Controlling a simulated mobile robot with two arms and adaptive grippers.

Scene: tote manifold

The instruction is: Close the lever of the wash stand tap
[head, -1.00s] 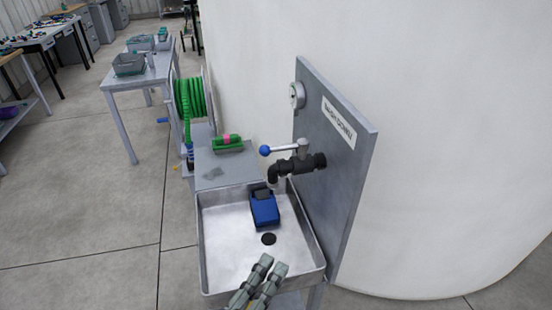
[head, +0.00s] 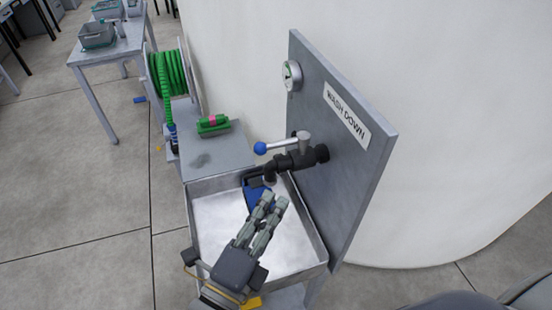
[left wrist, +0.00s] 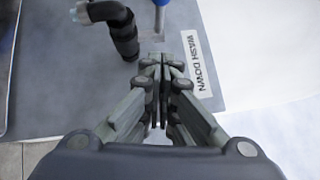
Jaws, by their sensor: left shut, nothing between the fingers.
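The wash stand tap (head: 290,162) is black and sticks out from the grey panel marked WASH DOWN. Its grey lever (head: 282,144) with a blue ball end (head: 260,148) points out from the panel, above and roughly along the tap body. My left gripper (head: 272,198) is shut and empty, over the basin, just below and in front of the tap and apart from it. In the left wrist view the shut fingertips (left wrist: 160,64) are in the middle, with the black tap (left wrist: 123,32) ahead to their left. My right gripper is not in view.
A steel basin (head: 193,212) lies under the tap with a blue object (head: 252,196) in it, partly hidden by my gripper. A gauge (head: 292,75) is on the panel (head: 345,170). A green brush-like item (head: 213,126) and a green hose reel (head: 170,72) stand behind.

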